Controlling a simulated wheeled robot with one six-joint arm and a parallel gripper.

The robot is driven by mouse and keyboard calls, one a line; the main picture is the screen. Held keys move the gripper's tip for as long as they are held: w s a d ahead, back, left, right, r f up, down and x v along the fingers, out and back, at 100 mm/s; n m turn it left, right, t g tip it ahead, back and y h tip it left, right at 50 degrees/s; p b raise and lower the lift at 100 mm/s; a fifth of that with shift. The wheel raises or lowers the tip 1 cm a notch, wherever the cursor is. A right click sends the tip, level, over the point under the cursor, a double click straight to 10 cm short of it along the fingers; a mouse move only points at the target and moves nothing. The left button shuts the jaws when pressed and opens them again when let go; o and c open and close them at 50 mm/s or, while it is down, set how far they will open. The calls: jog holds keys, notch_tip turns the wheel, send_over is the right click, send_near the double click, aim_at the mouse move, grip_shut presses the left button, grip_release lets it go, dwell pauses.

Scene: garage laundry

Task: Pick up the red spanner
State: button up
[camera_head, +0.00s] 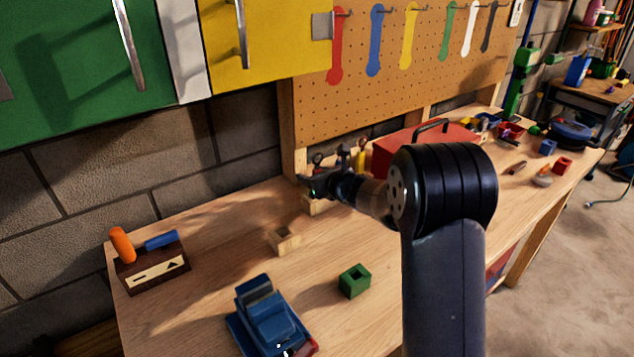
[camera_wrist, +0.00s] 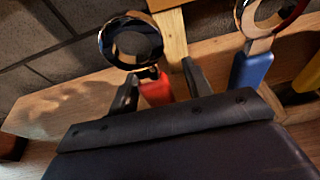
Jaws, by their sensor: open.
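The red spanner (camera_wrist: 156,93) stands upright at the back of the workbench, with a shiny metal ring head above a red handle. Its ring (camera_head: 318,158) shows just above my gripper in the head view; its handle is hidden there. My gripper (camera_head: 316,188) is low over the bench by the wall. In the wrist view my gripper (camera_wrist: 160,88) is open, with the red handle between its two fingers, nearer the left one. I cannot tell whether either finger touches it. The lower end of the handle is hidden behind my gripper.
A blue-handled spanner (camera_wrist: 253,65) stands close to the right, with a yellow one (camera_head: 361,160) beyond. A red toolbox (camera_head: 400,145) is farther right. Wooden block (camera_head: 283,240), green block (camera_head: 354,281) and blue toy truck (camera_head: 268,320) lie in front. Painted spanner shapes (camera_head: 375,42) mark the pegboard.

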jog(key=shift+c, duration=0.2)
grip_shut()
jog(key=shift+r, duration=0.15)
notch_tip(320, 180, up, 10)
jog(key=p, duration=0.2)
dwell(0.4)
